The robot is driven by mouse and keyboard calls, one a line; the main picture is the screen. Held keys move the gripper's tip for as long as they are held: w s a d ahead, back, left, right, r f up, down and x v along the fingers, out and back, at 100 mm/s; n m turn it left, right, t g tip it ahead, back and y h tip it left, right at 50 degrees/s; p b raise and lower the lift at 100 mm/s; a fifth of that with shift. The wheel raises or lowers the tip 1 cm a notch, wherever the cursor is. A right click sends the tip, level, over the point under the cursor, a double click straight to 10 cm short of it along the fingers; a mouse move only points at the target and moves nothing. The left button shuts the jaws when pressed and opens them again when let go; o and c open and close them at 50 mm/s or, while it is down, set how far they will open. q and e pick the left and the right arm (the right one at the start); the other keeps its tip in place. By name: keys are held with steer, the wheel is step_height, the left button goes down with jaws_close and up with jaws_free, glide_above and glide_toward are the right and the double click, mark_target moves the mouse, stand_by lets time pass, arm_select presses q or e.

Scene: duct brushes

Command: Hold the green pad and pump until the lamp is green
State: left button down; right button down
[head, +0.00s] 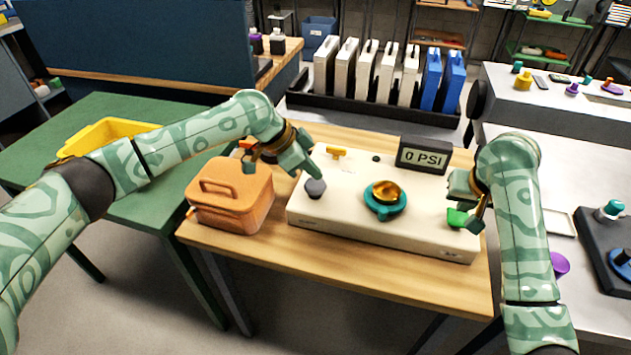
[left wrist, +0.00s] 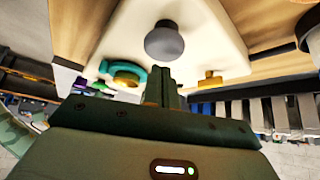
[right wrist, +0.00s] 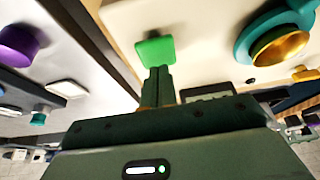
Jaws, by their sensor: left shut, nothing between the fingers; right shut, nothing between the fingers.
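The green pad (head: 457,217) sits at the right front of a cream panel box (head: 350,228); it also shows in the right wrist view (right wrist: 155,48). My right gripper (head: 474,222) is shut and empty, fingertips right at the pad; I cannot tell whether they touch. A dark grey round knob (head: 315,188) stands at the box's left end, also in the left wrist view (left wrist: 164,42). My left gripper (head: 311,170) is shut and empty, its tips close above the knob, contact unclear. A display (head: 422,156) reads 0 PSI. A small dark round spot (head: 376,158) may be the lamp; it looks unlit.
A gold dome in a teal ring (head: 386,197) and a yellow valve (head: 336,152) are on the box between my grippers. An orange case (head: 230,195) stands left on the wooden table (head: 290,262). A black rack (head: 370,112) of white and blue slabs is behind.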

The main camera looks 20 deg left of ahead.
steer(key=shift+f, duration=1.05)
arm_select(q)
steer(key=shift+f, duration=1.4)
steer(key=shift+r, duration=1.15)
